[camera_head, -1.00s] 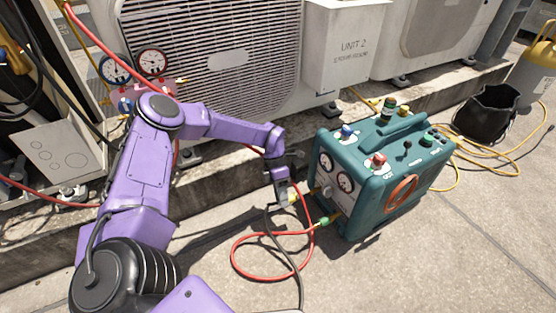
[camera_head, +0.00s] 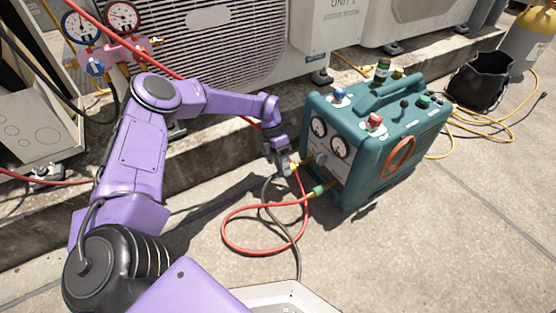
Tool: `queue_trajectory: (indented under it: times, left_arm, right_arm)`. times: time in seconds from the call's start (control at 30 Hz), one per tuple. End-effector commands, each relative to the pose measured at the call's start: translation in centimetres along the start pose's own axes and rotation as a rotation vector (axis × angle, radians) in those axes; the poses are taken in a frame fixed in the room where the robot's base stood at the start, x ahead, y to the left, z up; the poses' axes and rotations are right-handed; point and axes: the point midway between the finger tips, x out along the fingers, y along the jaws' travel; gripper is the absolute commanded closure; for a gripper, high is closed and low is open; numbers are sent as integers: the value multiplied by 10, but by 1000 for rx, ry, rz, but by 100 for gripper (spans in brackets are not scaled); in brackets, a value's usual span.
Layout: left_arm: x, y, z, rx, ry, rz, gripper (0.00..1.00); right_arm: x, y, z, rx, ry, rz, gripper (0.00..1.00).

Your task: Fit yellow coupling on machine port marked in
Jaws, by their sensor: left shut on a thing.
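The teal machine (camera_head: 372,145) stands on the paving right of centre, with two round gauges and its ports on its left-facing front. My left gripper (camera_head: 287,167) is at that front, shut on the yellow coupling (camera_head: 295,167). The coupling is small, partly hidden by the fingers, and points at the upper brass port (camera_head: 308,160). I cannot tell whether it touches or sits on the port. The "in" marking is too small to read. A red hose (camera_head: 234,246) loops on the ground below. A green coupling (camera_head: 320,190) is at the lower port. My right gripper is out of view.
A black cable (camera_head: 268,206) hangs below my left gripper. Condenser units (camera_head: 222,42) stand on a concrete kerb behind. A gauge set (camera_head: 104,30) hangs at upper left. A black bag (camera_head: 480,80) and yellow hose lie right. Paving at front right is clear.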

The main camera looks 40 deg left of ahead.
Motion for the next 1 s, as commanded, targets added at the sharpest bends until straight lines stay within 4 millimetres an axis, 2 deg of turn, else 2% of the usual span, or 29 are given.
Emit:
queue_trajectory:
  times: [0.47, 1.0]
  left_arm:
    - [0, 0, 0, 0, 1, 0, 100]
    - [0, 0, 10, 0, 1, 0, 100]
  right_arm:
    - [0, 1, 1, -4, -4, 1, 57]
    - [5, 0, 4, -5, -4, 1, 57]
